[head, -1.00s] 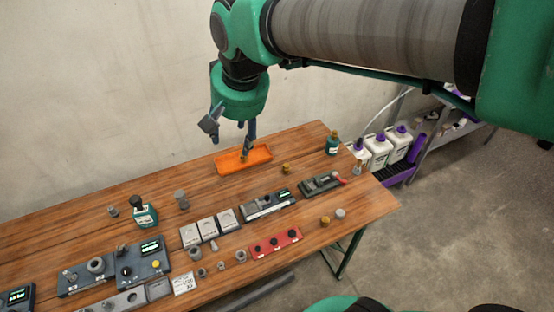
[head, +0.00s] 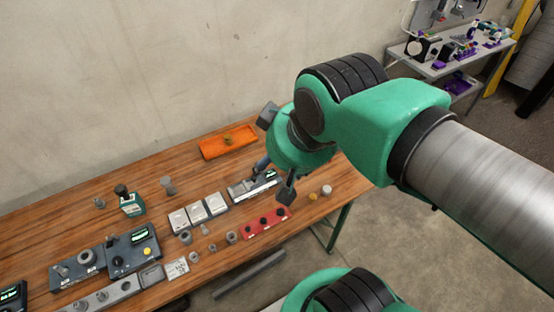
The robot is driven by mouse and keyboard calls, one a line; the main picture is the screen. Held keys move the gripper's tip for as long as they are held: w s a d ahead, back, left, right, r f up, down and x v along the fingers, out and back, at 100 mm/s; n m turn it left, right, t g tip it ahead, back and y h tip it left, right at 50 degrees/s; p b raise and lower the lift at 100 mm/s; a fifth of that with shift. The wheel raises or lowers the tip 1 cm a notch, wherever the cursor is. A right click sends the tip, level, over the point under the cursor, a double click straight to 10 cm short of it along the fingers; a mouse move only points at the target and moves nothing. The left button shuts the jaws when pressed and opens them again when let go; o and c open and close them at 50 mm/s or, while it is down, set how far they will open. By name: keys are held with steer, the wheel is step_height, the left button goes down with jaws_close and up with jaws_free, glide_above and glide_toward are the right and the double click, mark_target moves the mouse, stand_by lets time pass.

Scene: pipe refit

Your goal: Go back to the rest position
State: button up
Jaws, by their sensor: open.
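My gripper (head: 275,174) is open, with its fingers spread and nothing seen between them. It hangs above the right part of the wooden table (head: 96,196), over the grey device with a display (head: 252,187) and near the red block with black knobs (head: 266,223). My green and grey arm reaches in from the right and hides the table's right back corner. An orange tray (head: 212,152) lies at the back of the table, left of my gripper and apart from it. A small brass piece (head: 228,140) lies in the tray.
A brass piece (head: 312,196) and a pale cap (head: 326,190) stand near the right edge. A shelf (head: 458,66) stands at the far right.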

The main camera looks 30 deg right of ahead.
step_height(320, 180, down, 3)
steer(key=b, duration=0.3)
steer(key=shift+f, duration=0.2)
